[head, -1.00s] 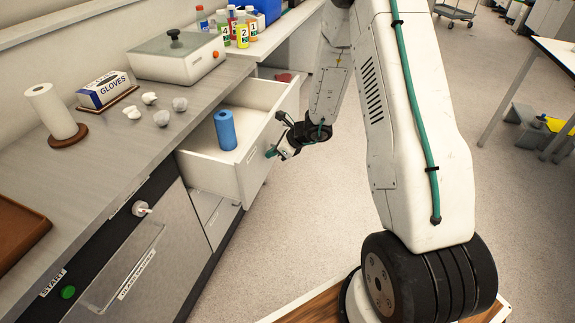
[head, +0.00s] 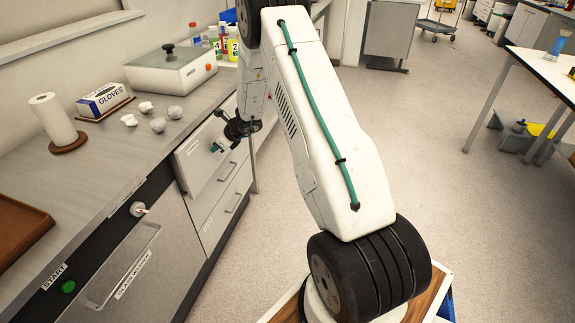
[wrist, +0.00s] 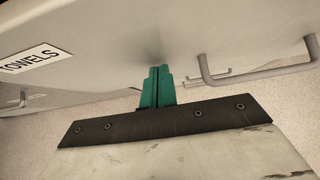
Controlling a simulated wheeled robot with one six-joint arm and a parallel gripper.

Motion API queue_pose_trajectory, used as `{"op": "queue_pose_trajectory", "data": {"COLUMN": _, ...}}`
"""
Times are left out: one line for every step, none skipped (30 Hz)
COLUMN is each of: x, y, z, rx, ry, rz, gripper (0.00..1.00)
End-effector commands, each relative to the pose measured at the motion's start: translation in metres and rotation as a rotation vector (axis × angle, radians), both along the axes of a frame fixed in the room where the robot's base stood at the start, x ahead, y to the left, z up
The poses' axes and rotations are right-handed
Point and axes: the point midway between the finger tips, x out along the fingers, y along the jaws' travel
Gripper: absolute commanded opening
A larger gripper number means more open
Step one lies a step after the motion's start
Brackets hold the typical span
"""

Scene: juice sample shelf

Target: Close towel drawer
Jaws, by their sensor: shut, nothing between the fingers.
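The towel drawer's pale front (head: 199,166) is in the head view, below the counter; its inside and the blue roll are out of sight. In the wrist view the same front (wrist: 110,45) fills the top, with a TOWELS label (wrist: 30,58) at left. My gripper (head: 215,147) is at the drawer front. In the wrist view its green fingers (wrist: 157,72) are together and empty, with the tips at or touching the front, between the label and a grey bar handle (wrist: 255,72).
The counter above holds a white lidded box (head: 170,70), a glove box (head: 104,99), a paper roll (head: 55,120), crumpled white pieces and bottles (head: 222,42). A lower drawer handle (head: 237,203) sticks out. The floor (head: 440,150) to the right is open.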

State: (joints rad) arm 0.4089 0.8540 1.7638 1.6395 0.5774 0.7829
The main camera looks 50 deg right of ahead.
Motion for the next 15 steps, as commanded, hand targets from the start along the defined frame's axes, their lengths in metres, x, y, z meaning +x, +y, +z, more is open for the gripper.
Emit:
{"op": "queue_pose_trajectory", "data": {"x": 0.007, "y": 0.002, "z": 0.0, "rx": -0.001, "ry": 0.0, "rz": -0.001, "gripper": 0.0}}
{"op": "queue_pose_trajectory", "data": {"x": 0.011, "y": 0.003, "z": 0.0, "rx": -0.001, "ry": -0.001, "rz": -0.001, "gripper": 0.0}}
{"op": "queue_pose_trajectory", "data": {"x": 0.015, "y": 0.004, "z": 0.0, "rx": -0.001, "ry": -0.001, "rz": -0.003, "gripper": 0.0}}
{"op": "queue_pose_trajectory", "data": {"x": 0.018, "y": 0.005, "z": 0.0, "rx": -0.001, "ry": 0.0, "rz": -0.004, "gripper": 0.0}}
{"op": "queue_pose_trajectory", "data": {"x": 0.021, "y": 0.006, "z": 0.0, "rx": -0.001, "ry": 0.0, "rz": -0.005, "gripper": 0.0}}
{"op": "queue_pose_trajectory", "data": {"x": 0.025, "y": 0.007, "z": 0.0, "rx": -0.001, "ry": -0.001, "rz": -0.006, "gripper": 0.0}}
{"op": "queue_pose_trajectory", "data": {"x": 0.027, "y": 0.008, "z": 0.0, "rx": -0.001, "ry": 0.0, "rz": -0.006, "gripper": 0.0}}
{"op": "queue_pose_trajectory", "data": {"x": 0.029, "y": 0.009, "z": 0.0, "rx": -0.001, "ry": 0.0, "rz": -0.006, "gripper": 0.0}}
{"op": "queue_pose_trajectory", "data": {"x": 0.032, "y": 0.011, "z": 0.0, "rx": -0.001, "ry": 0.0, "rz": -0.005, "gripper": 0.0}}
{"op": "queue_pose_trajectory", "data": {"x": 0.034, "y": 0.012, "z": 0.0, "rx": -0.001, "ry": 0.0, "rz": -0.005, "gripper": 0.0}}
{"op": "queue_pose_trajectory", "data": {"x": 0.036, "y": 0.012, "z": 0.0, "rx": -0.001, "ry": -0.001, "rz": -0.006, "gripper": 0.0}}
{"op": "queue_pose_trajectory", "data": {"x": 0.038, "y": 0.013, "z": 0.0, "rx": -0.001, "ry": 0.0, "rz": -0.006, "gripper": 0.0}}
{"op": "queue_pose_trajectory", "data": {"x": 0.039, "y": 0.013, "z": 0.0, "rx": 0.0, "ry": 0.0, "rz": -0.007, "gripper": 0.0}}
{"op": "queue_pose_trajectory", "data": {"x": 0.04, "y": 0.014, "z": 0.0, "rx": 0.0, "ry": -0.001, "rz": -0.007, "gripper": 0.0}}
{"op": "queue_pose_trajectory", "data": {"x": 0.041, "y": 0.015, "z": 0.0, "rx": 0.0, "ry": -0.001, "rz": -0.007, "gripper": 0.0}}
